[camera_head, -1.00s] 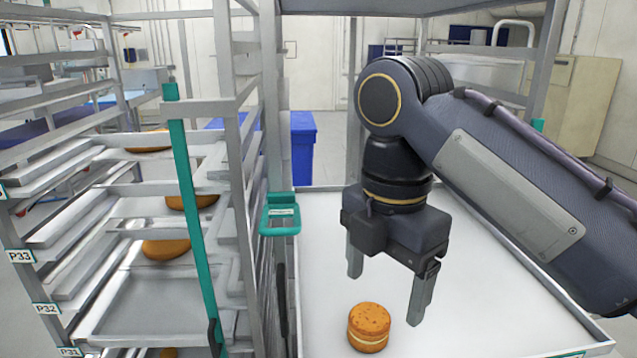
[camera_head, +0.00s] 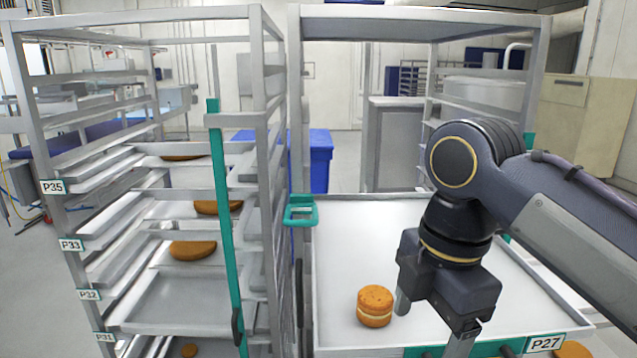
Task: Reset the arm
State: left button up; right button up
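My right arm comes in from the right, over the white tray (camera_head: 365,225) on the right rack. My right gripper (camera_head: 432,322) points down with its two fingers spread apart and nothing between them. A filled round (camera_head: 375,306), two orange-brown layers with a pale filling, sits on the tray just left of the gripper's near-left finger, and they are apart. The lower tip of the other finger is cut off by the bottom of the picture. My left gripper is not in view.
A left rack with a teal upright (camera_head: 226,230) holds several trays with rounds, such as one on a middle shelf (camera_head: 193,250). A teal latch (camera_head: 301,211) sits between the racks. A blue bin (camera_head: 320,160) stands behind. A label P27 (camera_head: 545,343) marks the right rack's front.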

jog(key=s+d+f+m+t+y, duration=0.1)
jog(key=s+d+f+m, duration=0.3)
jog(key=f+m, duration=0.7)
jog(key=s+d+f+m+t+y+b, duration=0.1)
jog(key=s+d+f+m+t, duration=0.3)
jog(key=f+m, duration=0.8)
jog(key=shift+s+y+b, duration=0.3)
jog(key=shift+s+y, duration=0.2)
jog(key=shift+s, duration=0.45)
jog(key=shift+d+f, duration=0.1)
jog(key=shift+c, duration=0.5)
